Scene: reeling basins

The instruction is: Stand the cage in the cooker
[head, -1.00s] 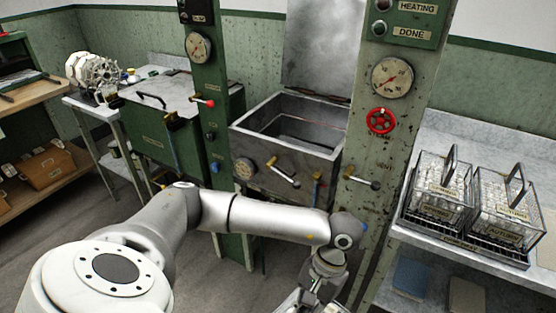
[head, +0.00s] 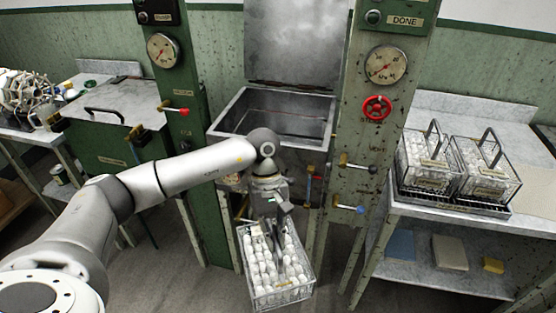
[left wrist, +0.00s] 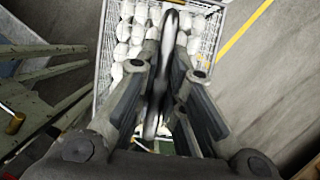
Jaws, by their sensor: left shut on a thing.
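A wire cage (head: 276,262) full of white cocoons hangs in front of the cooker, low in the middle of the head view. My left gripper (head: 270,212) is shut on its handle, above the cage. In the left wrist view the handle runs between the fingers (left wrist: 165,75), with the cage (left wrist: 105,50) and cocoons below. The cooker (head: 232,116) is an open grey metal basin behind my wrist, its lid (head: 293,45) raised upright. Its inside is partly visible; my wrist hides part of its front. My right gripper is not in view.
Two more filled cages (head: 424,160) stand on a tray on the right-hand table (head: 425,213). Lever handles (head: 358,168) stick out. A green covered basin (head: 112,112) is at left.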

